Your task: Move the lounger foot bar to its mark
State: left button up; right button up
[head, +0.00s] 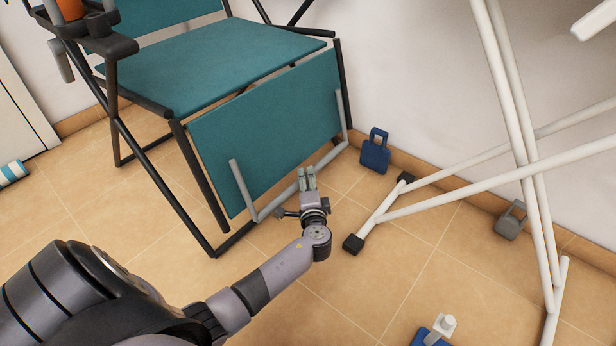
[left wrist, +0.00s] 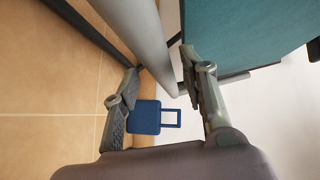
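The lounger (head: 265,125) has teal fabric panels on a dark frame. Its leg panel slopes down to a grey foot bar (head: 281,203) whose ends bend upward. My left gripper (head: 307,178) is at the middle of this bar, low over the floor. In the left wrist view the grey bar (left wrist: 140,25) runs between the two spread fingers (left wrist: 160,65); I see no clear contact, and depth is hard to judge. No mark for the bar can be made out for certain. My right gripper is out of view.
A blue block with a handle (head: 375,153) stands by the wall, also in the left wrist view (left wrist: 145,117). A white tube frame (head: 450,190) with black feet stands right of the bar. A grey block (head: 511,221) lies beyond. A blue-and-white item (head: 435,333) is in front.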

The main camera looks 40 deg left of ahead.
pick_arm(q)
notch_tip(320, 180, up, 10)
jog(key=shift+f, duration=0.15)
jog(key=shift+f, duration=0.1)
dwell(0.4)
